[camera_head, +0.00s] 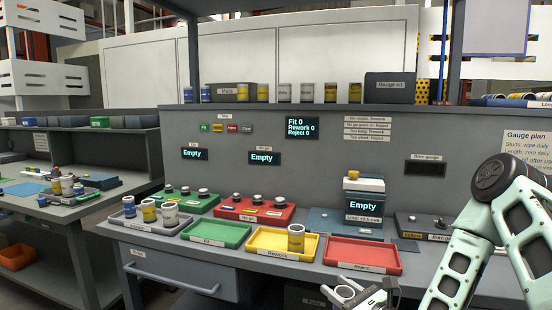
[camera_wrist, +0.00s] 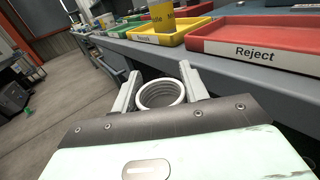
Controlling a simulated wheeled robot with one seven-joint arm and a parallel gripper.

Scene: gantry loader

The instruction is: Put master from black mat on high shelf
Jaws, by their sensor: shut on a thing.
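My gripper (camera_wrist: 160,86) is shut on a white-grey ring-shaped cylinder (camera_wrist: 161,97), possibly the master, with its open end facing the wrist camera. In the head view the held cylinder (camera_head: 345,294) is low at the bottom, in front of the bench edge near the red tray. The high shelf (camera_head: 345,104) runs along the top of the bench's back panel, with several grey and yellow-banded cylinders (camera_head: 307,92) standing on it. I cannot make out a black mat for certain in either view.
Grey, green (camera_head: 217,235), yellow (camera_head: 262,250) and red Reject (camera_head: 362,256) trays line the bench front. A yellow-banded cylinder (camera_head: 296,240) stands in the yellow tray.

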